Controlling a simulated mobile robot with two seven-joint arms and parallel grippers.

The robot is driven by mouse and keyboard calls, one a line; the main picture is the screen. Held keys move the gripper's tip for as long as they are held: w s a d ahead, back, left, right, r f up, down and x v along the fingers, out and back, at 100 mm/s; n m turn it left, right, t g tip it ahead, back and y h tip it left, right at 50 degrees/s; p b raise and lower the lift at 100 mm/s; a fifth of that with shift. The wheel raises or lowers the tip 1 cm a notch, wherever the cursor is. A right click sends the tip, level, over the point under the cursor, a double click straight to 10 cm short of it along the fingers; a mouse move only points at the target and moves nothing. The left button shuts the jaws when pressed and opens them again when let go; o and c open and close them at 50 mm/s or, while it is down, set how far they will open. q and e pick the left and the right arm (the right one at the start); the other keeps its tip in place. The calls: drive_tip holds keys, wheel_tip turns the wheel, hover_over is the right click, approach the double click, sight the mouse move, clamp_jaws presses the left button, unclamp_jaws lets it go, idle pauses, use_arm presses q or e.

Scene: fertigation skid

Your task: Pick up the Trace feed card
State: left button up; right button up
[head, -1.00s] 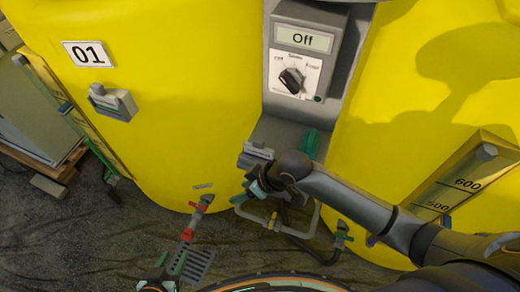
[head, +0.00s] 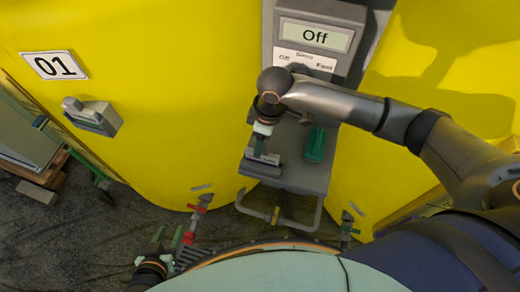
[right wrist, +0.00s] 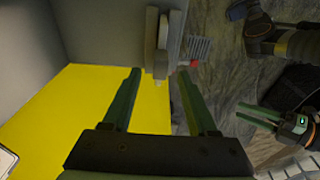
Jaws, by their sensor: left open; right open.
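No card reading Trace feed can be made out. A small grey holder (head: 262,168) sits at the left of the grey shelf (head: 300,178) below the control box. My right gripper (head: 260,150) points down at this holder, its fingers partly hidden by my wrist. In the right wrist view its green fingers (right wrist: 159,74) are open and apart, with a grey block (right wrist: 156,42) just beyond the tips and nothing visibly gripped. My left gripper (head: 168,238) is low at the left, open and empty, partly cut off by my body. It also shows in the right wrist view (right wrist: 265,114).
A control box (head: 315,36) reads Off, its dial mostly covered by my right wrist. A green object (head: 316,143) stands on the shelf right of the holder. Yellow tanks (head: 180,90) flank it; the left bears a 01 plate (head: 54,65) and a grey bracket (head: 93,115). Red-handled valve (head: 203,201) below.

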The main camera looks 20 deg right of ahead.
sight(262, 156)
wheel_tip(262, 156, down, 6)
drive_tip(key=shift+f, duration=0.1)
idle(0.4)
clamp_jaws()
idle(0.4)
